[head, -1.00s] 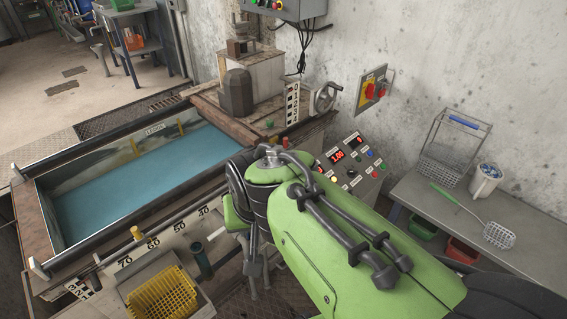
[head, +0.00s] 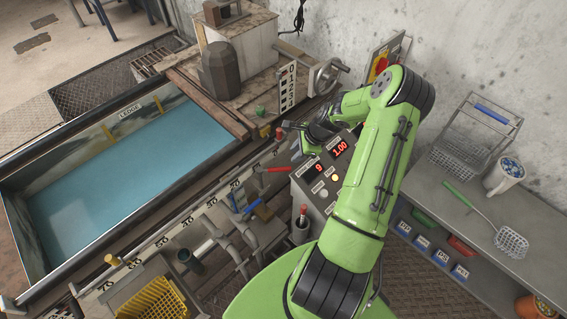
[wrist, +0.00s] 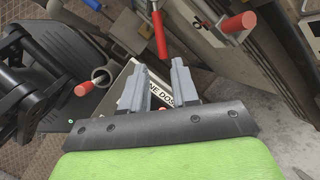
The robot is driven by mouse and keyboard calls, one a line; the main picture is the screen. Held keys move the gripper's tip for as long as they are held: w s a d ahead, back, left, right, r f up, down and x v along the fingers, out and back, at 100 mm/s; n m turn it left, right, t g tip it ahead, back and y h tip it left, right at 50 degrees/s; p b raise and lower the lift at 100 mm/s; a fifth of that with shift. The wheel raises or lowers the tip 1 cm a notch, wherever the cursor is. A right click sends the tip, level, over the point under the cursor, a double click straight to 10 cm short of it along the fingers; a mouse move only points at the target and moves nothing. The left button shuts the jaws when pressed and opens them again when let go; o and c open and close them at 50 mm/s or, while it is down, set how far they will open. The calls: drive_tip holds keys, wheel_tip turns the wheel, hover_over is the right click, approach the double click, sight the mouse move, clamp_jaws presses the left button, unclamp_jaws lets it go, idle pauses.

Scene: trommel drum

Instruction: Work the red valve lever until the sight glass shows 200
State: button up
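Several red-handled parts show, and I cannot tell for sure which is the valve lever. In the head view a red lever handle (head: 272,169) lies nearly level beside the panel. A red grip (head: 303,210) stands upright below it, and a small red knob (head: 279,133) is above it. In the wrist view a red handle (wrist: 160,38) lies beyond the fingertips, with another red grip (wrist: 238,22) to its right. My gripper (wrist: 156,72) is open and empty, apart from these handles. It also shows beside the panel in the head view (head: 287,126). No sight glass reading is legible.
The control panel (head: 313,203) has red displays, one reading 1.00. A scale board (head: 289,86) marked 0 to 4 stands behind. The blue-water tank (head: 30,185) is at left, and a grey bench (head: 435,205) with a basket (head: 465,150) is at right.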

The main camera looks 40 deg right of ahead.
sight(281, 168)
drive_tip(key=b+x, duration=0.3)
drive_tip(key=x, duration=0.9)
drive_tip(key=shift+b, duration=0.3)
clamp_jaws()
